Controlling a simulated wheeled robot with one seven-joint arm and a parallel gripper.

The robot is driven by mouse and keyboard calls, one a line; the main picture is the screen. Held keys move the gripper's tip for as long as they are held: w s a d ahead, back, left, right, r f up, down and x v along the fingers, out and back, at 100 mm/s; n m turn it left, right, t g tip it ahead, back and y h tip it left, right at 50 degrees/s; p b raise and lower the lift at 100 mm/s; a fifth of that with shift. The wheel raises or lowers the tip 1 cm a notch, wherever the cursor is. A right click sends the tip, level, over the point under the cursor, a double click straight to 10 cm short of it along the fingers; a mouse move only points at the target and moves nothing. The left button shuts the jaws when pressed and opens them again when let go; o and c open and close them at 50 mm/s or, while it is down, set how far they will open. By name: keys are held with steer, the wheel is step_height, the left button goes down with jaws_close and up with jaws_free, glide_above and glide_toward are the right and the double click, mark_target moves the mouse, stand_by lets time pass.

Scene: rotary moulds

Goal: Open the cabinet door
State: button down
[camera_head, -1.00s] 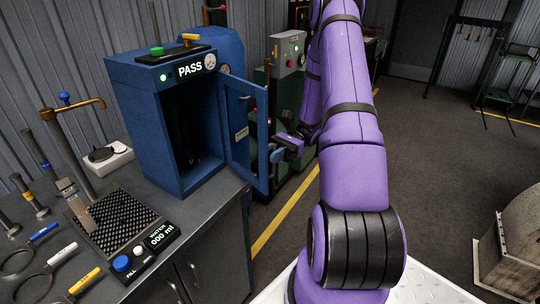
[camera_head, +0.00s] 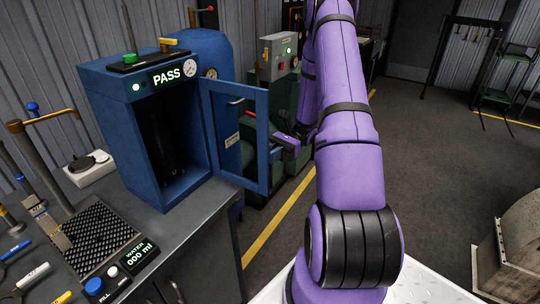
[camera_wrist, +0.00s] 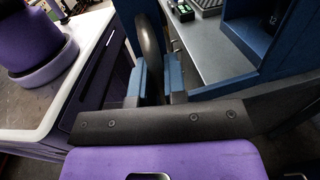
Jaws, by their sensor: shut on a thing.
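The blue cabinet (camera_head: 107,125) stands on the grey bench in the head view, with a lit PASS display on top and a dark interior showing. Its door (camera_head: 262,155) stands wide open, swung out to the right of the opening. My gripper (camera_head: 278,150) is at the door's outer side near its free edge, partly hidden by the door. In the wrist view my gripper's two blue fingers (camera_wrist: 158,82) are closed around a dark curved handle (camera_wrist: 149,40). The handle's far end is out of clear sight.
A perforated tray (camera_head: 97,237), a brass tap (camera_head: 48,118) and several hand tools occupy the bench left of the cabinet. A green machine (camera_head: 292,105) stands behind the door. The floor (camera_head: 440,160) to the right is mostly clear.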

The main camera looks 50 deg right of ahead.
steer(key=c, duration=1.5)
jaws_free()
steer(key=shift+o, duration=0.2)
steer(key=d, duration=1.1)
steer(key=shift+w, duration=0.2)
